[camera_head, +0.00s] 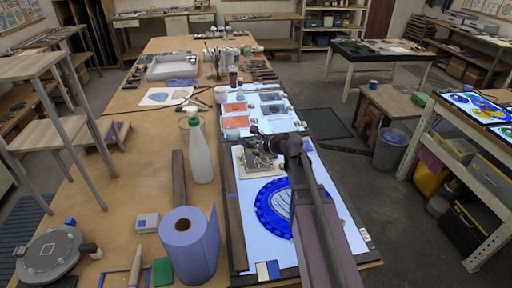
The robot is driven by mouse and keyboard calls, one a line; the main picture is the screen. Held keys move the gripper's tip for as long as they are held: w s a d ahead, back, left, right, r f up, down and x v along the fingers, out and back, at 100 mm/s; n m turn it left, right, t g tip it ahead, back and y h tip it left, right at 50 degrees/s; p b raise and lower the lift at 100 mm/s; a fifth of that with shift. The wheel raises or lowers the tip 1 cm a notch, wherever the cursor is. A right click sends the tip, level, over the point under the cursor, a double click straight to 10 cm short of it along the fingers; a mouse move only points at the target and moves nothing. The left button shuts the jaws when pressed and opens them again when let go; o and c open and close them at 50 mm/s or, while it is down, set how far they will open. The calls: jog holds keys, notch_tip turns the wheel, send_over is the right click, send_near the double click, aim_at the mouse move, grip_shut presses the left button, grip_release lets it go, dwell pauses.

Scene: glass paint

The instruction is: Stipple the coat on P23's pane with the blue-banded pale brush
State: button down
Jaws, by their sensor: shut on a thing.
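My gripper (257,150) is at the end of my arm, over the near part of the lit light table (240,205). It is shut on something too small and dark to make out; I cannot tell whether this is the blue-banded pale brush. A pale grey-beige piece lies under and beside the gripper, partly hidden. A round pane with a blue ring (266,209) lies just nearer, partly covered by my arm. Orange panes (235,107) and pale panes lie farther up the lit surface. No P23 label is readable, so I cannot tell which pane is P23's.
A round grey turntable (50,255) sits at the near left. Jars and tools crowd the table farther back.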

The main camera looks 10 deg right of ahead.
jog(key=shift+r+p, duration=1)
jog(key=shift+r, duration=0.1)
jog(key=shift+w, duration=0.1)
jog(key=w, duration=0.6)
jog(key=shift+w, duration=0.4)
jog(key=shift+f, duration=0.2)
jog(key=shift+f+b, duration=0.65)
jog(key=shift+b, duration=0.2)
jog(key=shift+s+f+b, duration=0.1)
jog(key=shift+f+b, duration=0.2)
dwell(1.4)
jog(key=shift+r, duration=0.1)
jog(key=shift+r+p, duration=1.05)
jog(key=shift+p, duration=0.1)
jog(key=shift+s, duration=0.1)
